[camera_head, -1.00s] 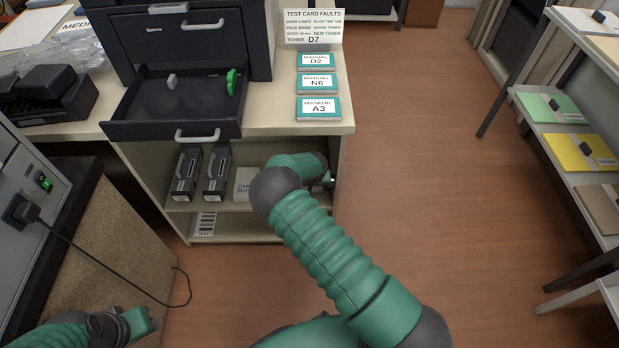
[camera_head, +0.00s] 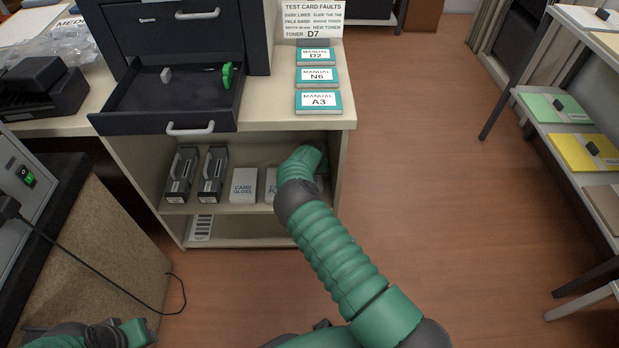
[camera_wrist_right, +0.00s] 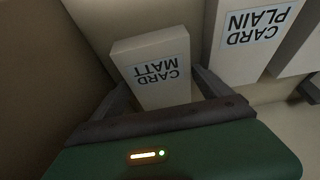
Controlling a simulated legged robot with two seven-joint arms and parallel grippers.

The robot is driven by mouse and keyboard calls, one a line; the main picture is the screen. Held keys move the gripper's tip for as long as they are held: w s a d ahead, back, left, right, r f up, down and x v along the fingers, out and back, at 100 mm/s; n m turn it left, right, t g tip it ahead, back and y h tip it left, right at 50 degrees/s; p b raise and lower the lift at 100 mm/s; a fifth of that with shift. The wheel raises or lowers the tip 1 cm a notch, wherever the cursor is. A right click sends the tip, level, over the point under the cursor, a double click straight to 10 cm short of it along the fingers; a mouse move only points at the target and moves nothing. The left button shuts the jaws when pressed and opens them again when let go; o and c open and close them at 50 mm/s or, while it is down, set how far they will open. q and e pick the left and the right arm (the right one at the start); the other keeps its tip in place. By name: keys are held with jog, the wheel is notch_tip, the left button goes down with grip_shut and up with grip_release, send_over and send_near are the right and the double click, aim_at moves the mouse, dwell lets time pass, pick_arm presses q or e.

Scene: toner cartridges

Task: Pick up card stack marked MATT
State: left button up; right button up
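The card stack marked MATT (camera_wrist_right: 157,72) is a pale box with a white label. It shows upside down in the right wrist view and is hidden behind my arm in the head view. My right gripper (camera_wrist_right: 162,82) has its fingers apart, one on each side of the box's near end. A firm grip on it is not visible. In the head view my right arm reaches into the shelf's right end, hiding its gripper. My left gripper (camera_head: 140,330) is at the lower left, partly cut off, its finger opening unclear.
The card stack marked PLAIN (camera_wrist_right: 252,35) stands close beside MATT. The GLOSS stack (camera_head: 243,186) and two dark cartridges (camera_head: 212,178) share the shelf (camera_head: 235,208). An open drawer (camera_head: 165,123) juts out above. The cabinet's side wall is close to MATT.

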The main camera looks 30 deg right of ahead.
jog(key=c, duration=1.4)
jog(key=shift+r, duration=0.1)
jog(key=shift+c, duration=1)
